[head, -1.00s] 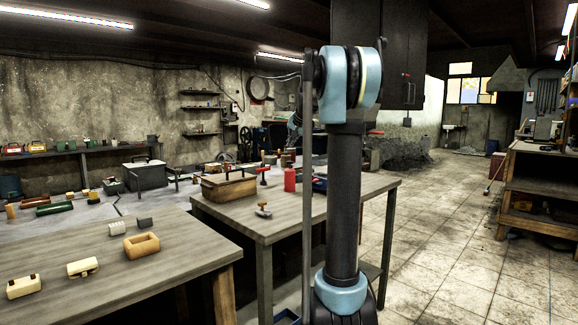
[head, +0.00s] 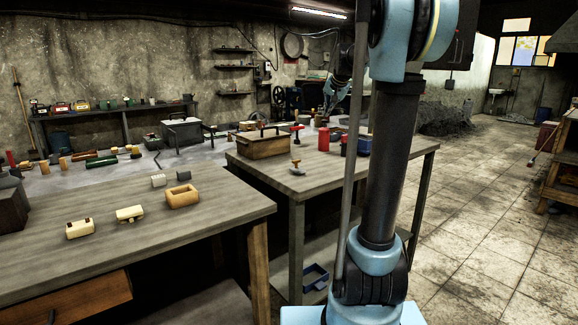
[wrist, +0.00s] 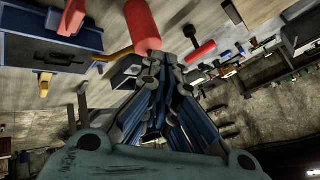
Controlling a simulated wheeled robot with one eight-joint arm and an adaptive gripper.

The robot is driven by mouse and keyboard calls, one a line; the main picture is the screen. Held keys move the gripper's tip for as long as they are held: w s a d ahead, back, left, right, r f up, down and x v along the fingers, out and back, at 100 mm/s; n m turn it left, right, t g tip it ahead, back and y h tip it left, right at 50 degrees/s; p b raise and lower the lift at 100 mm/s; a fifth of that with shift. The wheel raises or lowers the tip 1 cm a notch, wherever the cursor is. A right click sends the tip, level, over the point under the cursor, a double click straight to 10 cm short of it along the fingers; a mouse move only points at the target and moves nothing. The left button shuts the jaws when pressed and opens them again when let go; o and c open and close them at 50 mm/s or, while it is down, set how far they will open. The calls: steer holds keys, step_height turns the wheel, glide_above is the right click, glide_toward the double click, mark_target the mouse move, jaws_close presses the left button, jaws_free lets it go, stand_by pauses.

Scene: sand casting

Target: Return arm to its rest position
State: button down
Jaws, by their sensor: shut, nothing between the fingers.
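My gripper (wrist: 168,62) is in the wrist view, its dark fingers drawn together with nothing between them. A red cylinder (wrist: 143,28) and a red-handled tool (wrist: 200,52) appear beyond the fingertips, apart from them as far as I can tell. In the head view my blue and black arm stands tall at centre right. A light blue part of my arm shows behind it, above the far end of the middle table (head: 300,180). The gripper itself cannot be made out there.
The middle table holds a wooden box (head: 263,143), a red cylinder (head: 323,139) and a blue container (head: 364,145). The near left table (head: 110,215) carries a tan hollow block (head: 182,194) and small pale blocks. The tiled floor (head: 480,220) at right is open.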

steer(key=s+f+n+g, duration=0.1)
steer(key=s+f, duration=0.3)
steer(key=s, duration=0.4)
steer(key=s+a+f+n+g, duration=0.1)
steer(key=s+f, duration=0.4)
steer(key=s, duration=0.4)
steer(key=s+f+n+g, duration=0.1)
steer(key=s+f, duration=0.4)
steer(key=s, duration=0.4)
steer(key=shift+s+a+f+h, duration=0.1)
steer(key=shift+s+a+h, duration=0.05)
steer(key=shift+h, duration=0.25)
steer(key=s+d+f+n+g+h, duration=0.1)
steer(key=s+f+n+g, duration=0.1)
steer(key=s+f, duration=1.6)
steer(key=s, duration=0.3)
steer(key=shift+d+f+n+g, duration=0.15)
steer(key=shift+n+g, duration=0.15)
steer(key=shift+s, duration=0.1)
steer(key=shift+w+f, duration=0.2)
steer(key=shift+w, duration=0.25)
